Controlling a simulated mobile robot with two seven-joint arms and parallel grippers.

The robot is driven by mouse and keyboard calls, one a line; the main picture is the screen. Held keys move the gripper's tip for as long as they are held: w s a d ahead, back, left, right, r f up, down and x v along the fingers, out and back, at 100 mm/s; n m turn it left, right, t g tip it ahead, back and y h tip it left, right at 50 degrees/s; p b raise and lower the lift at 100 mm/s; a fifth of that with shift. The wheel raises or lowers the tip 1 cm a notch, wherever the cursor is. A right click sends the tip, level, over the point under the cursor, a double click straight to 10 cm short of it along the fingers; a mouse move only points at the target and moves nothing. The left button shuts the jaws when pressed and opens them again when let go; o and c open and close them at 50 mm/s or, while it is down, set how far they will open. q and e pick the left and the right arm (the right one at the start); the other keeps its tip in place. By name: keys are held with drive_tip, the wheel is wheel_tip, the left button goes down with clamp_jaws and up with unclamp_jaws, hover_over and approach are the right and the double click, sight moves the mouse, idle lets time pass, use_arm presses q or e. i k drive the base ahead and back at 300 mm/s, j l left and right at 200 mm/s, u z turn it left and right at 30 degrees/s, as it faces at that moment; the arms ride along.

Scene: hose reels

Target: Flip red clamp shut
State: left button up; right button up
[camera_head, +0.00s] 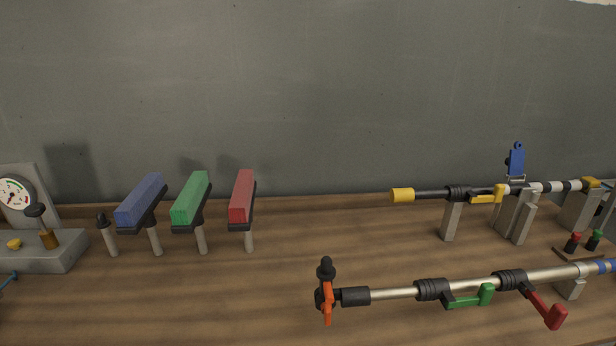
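A red lever clamp (545,308) hangs from a black collar (511,280) on the front metal pipe (395,293), at the lower right. Its arm slants down and to the right, away from the pipe. A green lever clamp (468,300) on the same pipe lies nearly parallel to it, just below. An orange handle (328,302) with a black knob stands at the pipe's left end. Neither of my grippers is in view.
A rear pipe with a yellow lever (486,197) and an upright blue clamp (516,160) rests on grey supports. Blue (140,198), green (190,199) and red (242,195) blocks stand on posts at left, near a gauge (14,194). The bench's front middle is clear.

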sight(553, 318)
drive_tip(key=z, duration=1.6)
